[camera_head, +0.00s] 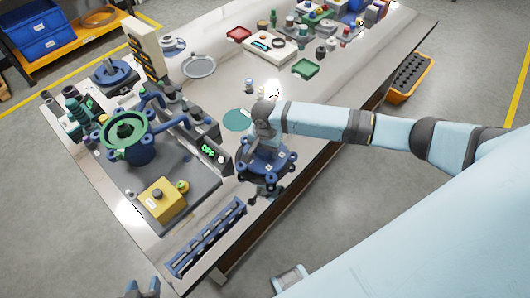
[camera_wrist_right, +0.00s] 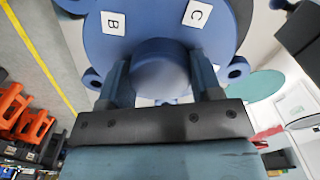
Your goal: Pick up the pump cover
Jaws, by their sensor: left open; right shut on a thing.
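The pump cover (camera_head: 265,168) is a blue round part with lugs around its rim and white letter labels. My right gripper (camera_head: 264,145) is shut on it from above, and it appears held over the table's front edge. In the right wrist view the cover (camera_wrist_right: 120,48) fills the top, with labels B and C showing, and the fingers of the right gripper (camera_wrist_right: 162,82) clasp its round central boss. Its underside is hidden. My left gripper (camera_head: 143,289) is open and empty at the bottom left, with only its fingertips in view.
A blue slotted rack (camera_head: 207,238) lies at the front edge. Trays and small parts crowd the far end.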

